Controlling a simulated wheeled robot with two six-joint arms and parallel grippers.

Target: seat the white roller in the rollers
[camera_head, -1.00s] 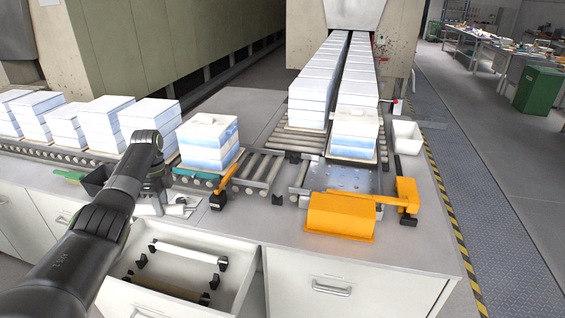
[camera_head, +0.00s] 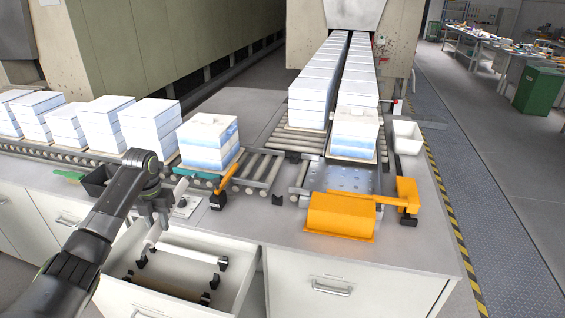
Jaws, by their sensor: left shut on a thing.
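My left gripper (camera_head: 157,216) is above the back of the open drawer. It is shut on a white roller (camera_head: 153,236), which slants from upper right to lower left; the gripper hides its middle. The line of rollers (camera_head: 257,169) runs along the bench top to the right and behind, apart from the held roller. A second white roller (camera_head: 190,254) lies in black holders in the drawer. My right gripper is not in view.
The open drawer (camera_head: 243,280) also holds a brown roller (camera_head: 165,289). A white block stack (camera_head: 208,143) stands on the rollers. An orange lever (camera_head: 226,184), a black bin (camera_head: 96,181) and an orange cover (camera_head: 340,217) are on the bench. Bare bench top lies front of the rollers.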

